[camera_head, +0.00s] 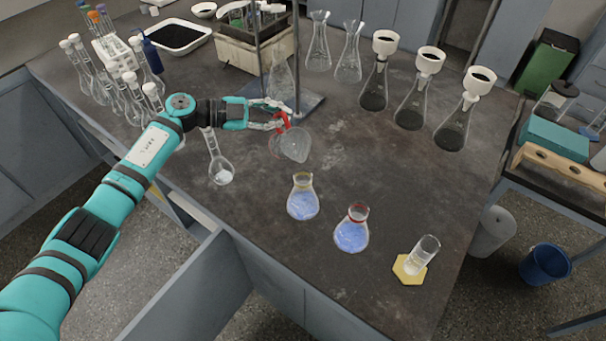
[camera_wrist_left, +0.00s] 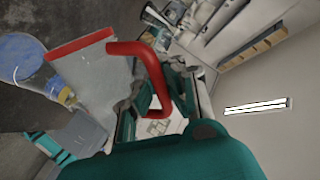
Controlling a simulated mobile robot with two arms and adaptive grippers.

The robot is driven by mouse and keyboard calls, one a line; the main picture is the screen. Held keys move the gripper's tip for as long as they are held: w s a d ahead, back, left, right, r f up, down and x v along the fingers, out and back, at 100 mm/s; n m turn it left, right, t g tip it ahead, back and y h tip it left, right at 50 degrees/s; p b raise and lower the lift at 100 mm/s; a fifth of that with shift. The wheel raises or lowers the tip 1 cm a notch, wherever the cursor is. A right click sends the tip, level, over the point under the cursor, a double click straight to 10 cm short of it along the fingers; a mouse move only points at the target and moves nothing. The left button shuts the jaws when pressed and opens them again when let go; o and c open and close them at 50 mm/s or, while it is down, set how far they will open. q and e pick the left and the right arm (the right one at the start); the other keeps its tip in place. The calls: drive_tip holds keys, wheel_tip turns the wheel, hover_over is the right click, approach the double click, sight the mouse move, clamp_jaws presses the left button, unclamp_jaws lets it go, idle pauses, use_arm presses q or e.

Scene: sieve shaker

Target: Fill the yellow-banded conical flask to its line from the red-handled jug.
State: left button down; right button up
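The red-handled jug (camera_head: 295,146) is clear and looks tilted, in the middle of the table in the head view. My left gripper (camera_head: 281,117) is shut on its red handle. In the left wrist view the jug (camera_wrist_left: 98,82) shows its red rim, with the handle between the fingers (camera_wrist_left: 160,100). I cannot make out liquid in the jug. The yellow-banded conical flask (camera_head: 303,199) stands upright in front of the jug, apart from it, with blue liquid in its body. It also shows in the left wrist view (camera_wrist_left: 22,62). Its fill line is too small to see. My right gripper is out of view.
A red-banded flask (camera_head: 352,232) with blue liquid stands to the right. A cylinder (camera_head: 423,255) stands on a yellow mat. A flask with white contents (camera_head: 221,170) is at left. Funnel-topped flasks (camera_head: 411,110) stand at back right. A stand (camera_head: 297,70) is behind the gripper.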

use_arm(q)
drive_tip(key=shift+s+d+m+t, duration=0.1)
drive_tip(key=shift+s+m+t, duration=0.1)
drive_tip(key=shift+m+t, duration=0.1)
idle(2.5)
drive_tip(key=shift+w, duration=0.15)
drive_tip(key=shift+w+a+r+n+g+h+p, duration=0.2)
drive_tip(key=shift+w+r+n, duration=0.1)
drive_tip(key=shift+r+n, duration=0.15)
drive_tip(key=shift+w+a+r+n+g+h+p, duration=0.1)
drive_tip(key=shift+w+a+r+n+g+p, duration=0.15)
drive_tip(key=shift+r+n, duration=0.2)
drive_tip(key=shift+w+f+n+b, duration=0.1)
drive_tip(key=shift+w+n+b, duration=0.3)
drive_tip(key=shift+b, duration=0.1)
drive_tip(key=shift+w+a+r+n+h+b, duration=0.3)
drive_tip(key=shift+w+n+h+b, duration=0.1)
drive_tip(key=shift+w+a+r+n+g+h+b, duration=0.15)
drive_tip(key=shift+w+a+r+n+h+b, duration=0.15)
drive_tip(key=shift+w+n+b, duration=0.45)
drive_tip(key=shift+w+a+r+n+g+h+b, duration=0.2)
drive_tip(key=shift+w+a+n+h+b, duration=0.15)
drive_tip(key=shift+n+b, duration=0.7)
drive_tip(key=shift+w+a+r+n+g+h+b, duration=0.1)
drive_tip(key=shift+w+a+r+n+h+b, duration=0.35)
drive_tip(key=shift+b, duration=0.75)
